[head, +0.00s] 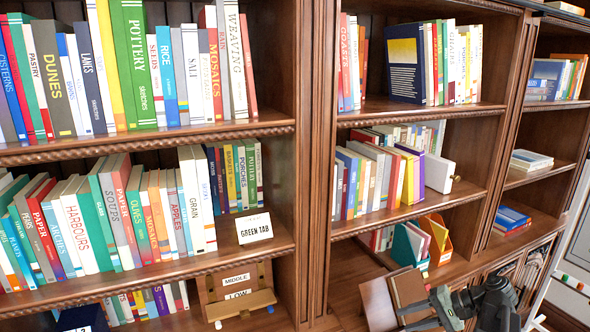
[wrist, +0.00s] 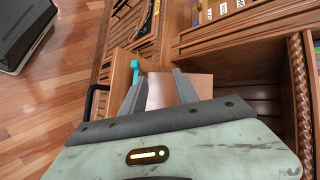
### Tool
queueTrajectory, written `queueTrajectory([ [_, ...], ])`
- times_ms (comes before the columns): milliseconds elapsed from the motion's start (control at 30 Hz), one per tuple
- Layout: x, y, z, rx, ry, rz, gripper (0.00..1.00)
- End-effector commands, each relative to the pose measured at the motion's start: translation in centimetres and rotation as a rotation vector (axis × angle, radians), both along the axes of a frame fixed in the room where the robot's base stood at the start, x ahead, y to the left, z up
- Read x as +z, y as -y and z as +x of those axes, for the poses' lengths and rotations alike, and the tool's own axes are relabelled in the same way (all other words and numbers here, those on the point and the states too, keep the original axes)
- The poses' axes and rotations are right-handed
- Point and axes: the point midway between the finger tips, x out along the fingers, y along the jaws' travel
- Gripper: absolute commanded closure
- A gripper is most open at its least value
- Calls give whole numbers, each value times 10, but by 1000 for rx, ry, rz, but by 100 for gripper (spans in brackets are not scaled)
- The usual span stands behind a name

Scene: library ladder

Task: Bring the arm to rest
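My gripper (head: 408,316) is at the bottom right of the head view, in front of the lower part of the bookcase. Its fingers point left, close to a brown book-like object (head: 378,305) that stands tilted. In the wrist view my gripper (wrist: 158,74) shows two grey fingers spread apart. A plain brown surface (wrist: 203,86) lies behind them and nothing appears gripped. My arm is partly cut off by the bottom edge of the head view.
The wooden bookcase (head: 318,150) fills most of the head view, with rows of books. A "GREEN TAB" card (head: 254,229) stands on a left shelf. A wooden stand (head: 240,302) with labels is below. A turquoise object (wrist: 135,70) is beside my gripper. Open floor (wrist: 45,110) lies left.

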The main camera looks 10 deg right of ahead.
Motion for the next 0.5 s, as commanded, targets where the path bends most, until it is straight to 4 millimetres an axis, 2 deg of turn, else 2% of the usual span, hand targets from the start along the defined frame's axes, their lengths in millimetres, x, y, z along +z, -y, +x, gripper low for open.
queueTrajectory([
  [33, -17, -40, 13, 74, -16, -22, 64],
  [67, -25, -64, 20, 118, -28, -40, 64],
  [100, -37, -96, 26, 180, -45, -70, 64],
  [200, -67, -171, 34, 328, -85, -169, 64],
  [300, -96, -234, 30, 461, -112, -288, 64],
  [400, -121, -279, 22, 570, -124, -418, 64],
  [500, -141, -307, 12, 655, -125, -559, 64],
])
